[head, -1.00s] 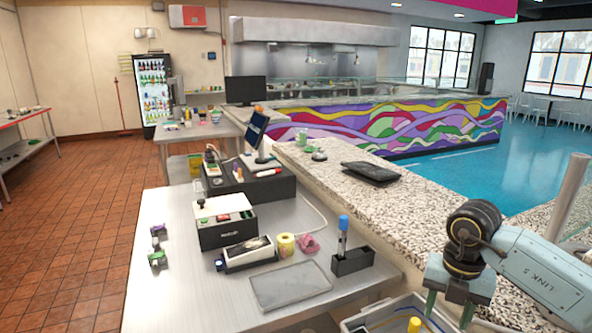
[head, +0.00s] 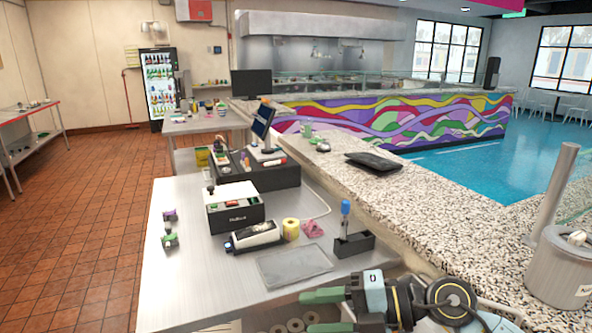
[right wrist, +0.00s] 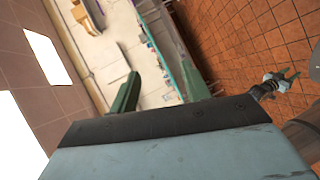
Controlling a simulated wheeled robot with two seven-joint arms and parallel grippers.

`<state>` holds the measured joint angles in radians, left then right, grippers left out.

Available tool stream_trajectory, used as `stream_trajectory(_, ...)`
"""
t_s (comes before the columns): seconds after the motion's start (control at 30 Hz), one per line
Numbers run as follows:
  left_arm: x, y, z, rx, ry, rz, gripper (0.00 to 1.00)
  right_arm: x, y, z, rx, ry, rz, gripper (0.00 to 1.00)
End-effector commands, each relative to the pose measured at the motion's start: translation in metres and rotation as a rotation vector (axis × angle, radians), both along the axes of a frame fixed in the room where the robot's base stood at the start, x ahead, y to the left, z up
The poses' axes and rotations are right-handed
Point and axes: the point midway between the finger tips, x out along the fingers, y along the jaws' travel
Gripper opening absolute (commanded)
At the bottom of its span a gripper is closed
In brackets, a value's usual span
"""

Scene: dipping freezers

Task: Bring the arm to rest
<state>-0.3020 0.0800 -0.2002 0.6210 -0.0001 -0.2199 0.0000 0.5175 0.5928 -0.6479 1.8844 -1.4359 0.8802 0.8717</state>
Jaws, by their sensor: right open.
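My right gripper (head: 312,311) is at the bottom of the head view, its arm reaching in from the right. Its two green fingers point left and stand apart, with nothing held. They overlap the view of a bin with round things in it below the counter. In the right wrist view the same open gripper (right wrist: 160,72) has empty space between its fingers. What looks like my left gripper (right wrist: 280,80) shows small at the right of that view, above the tiled floor. Its jaws are too small to judge. It is not in the head view.
A speckled stone counter (head: 440,222) runs alongside. A grey canister (head: 560,272) stands at the right. The tiled floor (head: 80,220) at left is clear.

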Motion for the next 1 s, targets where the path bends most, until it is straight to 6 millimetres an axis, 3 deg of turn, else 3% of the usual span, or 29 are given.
stream_trajectory(0.07, -0.006, 0.001, 0.000, 0.001, 0.010, 0.000, 0.36, -0.004, 0.012, 0.025, 0.210, 0.004, -0.072, 0.47)
stream_trajectory(0.17, -0.007, 0.001, 0.000, 0.001, 0.011, 0.000, 0.36, 0.000, 0.009, 0.056, 0.452, 0.021, -0.210, 0.47)
stream_trajectory(0.3, -0.006, 0.001, 0.000, 0.001, 0.010, 0.000, 0.36, 0.015, -0.021, 0.078, 0.726, 0.091, -0.474, 0.47)
stream_trajectory(0.43, -0.002, 0.000, 0.000, 0.001, 0.004, 0.000, 0.36, 0.028, -0.065, 0.070, 0.900, 0.208, -0.768, 0.47)
stream_trajectory(0.57, 0.003, 0.000, 0.000, 0.000, -0.003, 0.000, 0.36, 0.030, -0.112, 0.033, 0.981, 0.373, -1.086, 0.47)
stream_trajectory(0.67, 0.004, 0.000, 0.000, 0.000, -0.005, 0.000, 0.36, 0.018, -0.144, -0.010, 0.974, 0.530, -1.331, 0.47)
stream_trajectory(0.8, 0.004, 0.000, 0.000, 0.000, -0.005, 0.001, 0.36, -0.021, -0.176, -0.079, 0.862, 0.791, -1.644, 0.47)
stream_trajectory(0.9, 0.004, 0.000, 0.000, 0.000, -0.005, 0.000, 0.36, -0.062, -0.186, -0.122, 0.730, 0.981, -1.809, 0.47)
stream_trajectory(1.0, 0.004, 0.000, 0.000, 0.000, -0.005, 0.000, 0.36, -0.100, -0.189, -0.152, 0.593, 1.140, -1.914, 0.47)
